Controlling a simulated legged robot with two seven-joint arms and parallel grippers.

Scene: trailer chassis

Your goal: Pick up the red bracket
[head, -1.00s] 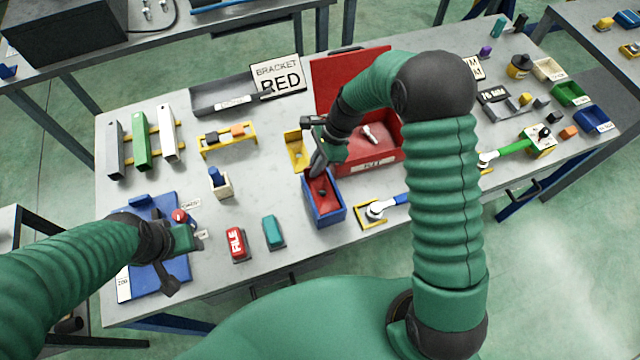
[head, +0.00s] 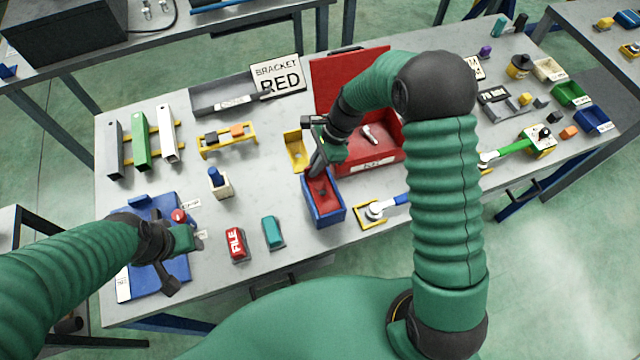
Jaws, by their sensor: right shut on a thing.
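A red piece (head: 323,191), seemingly the red bracket, sits inside a blue open-topped box (head: 329,219) near the middle of the table. Its outline is partly hidden by the box walls and my fingers. My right gripper (head: 318,168) reaches down at the back of the box and is shut on the red piece. My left gripper (head: 176,262) hangs over a blue board at the table's left front, away from the red piece. I cannot tell how far its fingers are apart. A sign (head: 277,76) reading "BRACKET RED" stands at the back.
A yellow bracket-shaped piece (head: 296,148) stands just left of my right gripper. An open red toolbox (head: 376,158) is close behind and right. A red block marked "FILE" (head: 236,245) and a teal block (head: 274,233) lie in front. A blue-handled tool (head: 393,201) lies right of the box.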

